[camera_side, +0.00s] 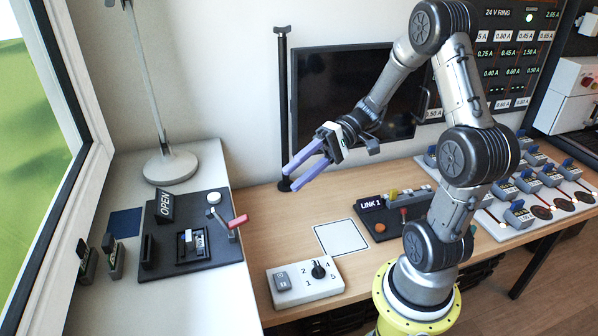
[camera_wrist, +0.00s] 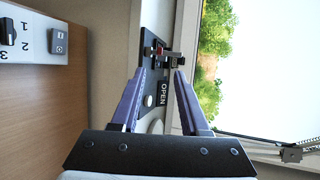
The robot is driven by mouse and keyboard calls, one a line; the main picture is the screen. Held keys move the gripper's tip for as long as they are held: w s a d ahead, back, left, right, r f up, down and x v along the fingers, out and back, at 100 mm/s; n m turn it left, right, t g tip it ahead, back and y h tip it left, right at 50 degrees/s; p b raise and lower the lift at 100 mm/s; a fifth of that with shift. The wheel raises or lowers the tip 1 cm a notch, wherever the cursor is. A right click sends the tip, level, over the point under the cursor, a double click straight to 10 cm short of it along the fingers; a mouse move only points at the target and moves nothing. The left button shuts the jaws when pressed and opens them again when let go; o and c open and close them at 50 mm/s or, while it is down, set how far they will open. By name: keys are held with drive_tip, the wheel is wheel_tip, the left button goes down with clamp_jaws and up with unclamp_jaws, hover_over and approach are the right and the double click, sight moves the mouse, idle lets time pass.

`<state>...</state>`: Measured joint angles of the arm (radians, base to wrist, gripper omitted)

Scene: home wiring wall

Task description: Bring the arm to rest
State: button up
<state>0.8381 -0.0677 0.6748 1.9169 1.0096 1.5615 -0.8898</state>
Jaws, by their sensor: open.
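My gripper (camera_side: 297,173) is raised above the left part of the wooden desk, with its purple fingers pointing down and to the left. In the wrist view its two fingers (camera_wrist: 160,85) stand apart with nothing between them. The fingers touch nothing that I can see. Beyond them in the wrist view is the black panel (camera_wrist: 148,45) with the OPEN sign. In the side view the same panel (camera_side: 165,264) lies on the white sill, left of and below my gripper, with the OPEN sign (camera_side: 165,205) upright on it and a red-handled lever (camera_side: 238,221).
A white box with a dial (camera_side: 305,283) sits at the desk's front left, beside a white square (camera_side: 341,237). The LINK 1 unit (camera_side: 395,210) is at the middle. Several blue-topped modules (camera_side: 518,213) stand right. A black post (camera_side: 283,110) rises behind my gripper; a lamp base (camera_side: 170,167) stands left.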

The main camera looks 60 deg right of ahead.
drive_tip(key=s+a+r+n+g+h, duration=0.5)
drive_tip(key=s+a+n, duration=0.3)
drive_tip(key=a, duration=0.4)
drive_tip(key=s+d+m+t+h, duration=0.2)
drive_tip(key=d+t+h, duration=0.3)
drive_tip(key=d+h, duration=0.3)
drive_tip(key=shift+s+d+f, duration=0.35)
drive_tip(key=shift+s+f, duration=0.05)
drive_tip(key=shift+s, duration=0.5)
